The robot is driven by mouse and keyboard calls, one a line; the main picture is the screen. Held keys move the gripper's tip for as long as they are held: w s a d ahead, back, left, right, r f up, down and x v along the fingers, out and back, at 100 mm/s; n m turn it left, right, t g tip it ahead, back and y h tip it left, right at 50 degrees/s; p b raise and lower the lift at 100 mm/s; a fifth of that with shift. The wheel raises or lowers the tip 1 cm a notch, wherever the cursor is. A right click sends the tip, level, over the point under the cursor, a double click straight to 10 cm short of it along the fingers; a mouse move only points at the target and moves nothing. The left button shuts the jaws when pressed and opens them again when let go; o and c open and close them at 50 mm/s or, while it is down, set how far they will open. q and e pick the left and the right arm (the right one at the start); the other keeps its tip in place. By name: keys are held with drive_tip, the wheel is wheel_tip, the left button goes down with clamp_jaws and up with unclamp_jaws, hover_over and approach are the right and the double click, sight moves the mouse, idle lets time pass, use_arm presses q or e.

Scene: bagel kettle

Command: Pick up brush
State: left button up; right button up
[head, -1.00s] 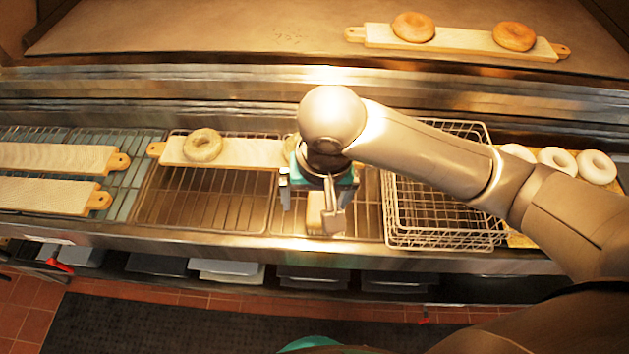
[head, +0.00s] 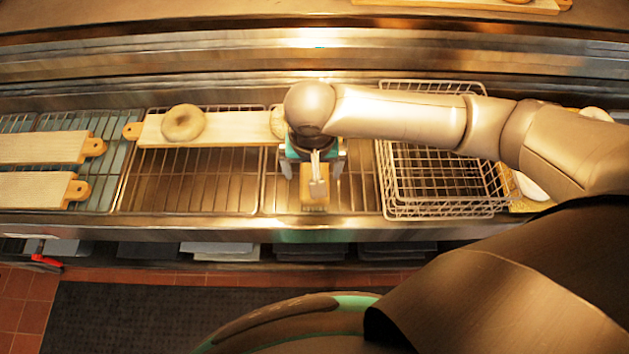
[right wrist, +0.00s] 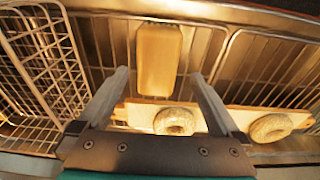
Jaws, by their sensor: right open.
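The brush (head: 313,203) appears as a small light-brown block on the wire rack near its front edge, partly hidden by my right gripper in the head view. In the right wrist view the brush (right wrist: 158,58) lies lengthwise between and beyond the fingertips. My right gripper (head: 314,173) points down above it. Its fingers are spread with the brush in line with the gap, and they hold nothing. It also shows in the right wrist view (right wrist: 158,76). I cannot tell the exact height of the fingertips above the brush. My left gripper is not in view.
A wooden board (head: 235,130) with two bagels lies on the rack beside the gripper. Stacked wire baskets (head: 440,165) stand to the right. More boards (head: 40,147) lie at the left. The rack's front ledge (head: 180,224) runs below the brush.

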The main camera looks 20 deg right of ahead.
drive_tip(key=f, duration=0.4)
drive_tip(key=shift+w+d, duration=0.3)
drive_tip(key=shift+w+f+b, duration=0.1)
drive_tip(key=shift+f+b, duration=0.2)
drive_tip(key=shift+f, duration=0.1)
drive_tip(key=shift+c, duration=0.6)
drive_tip(key=c, duration=1.4)
drive_tip(key=shift+r, duration=0.15)
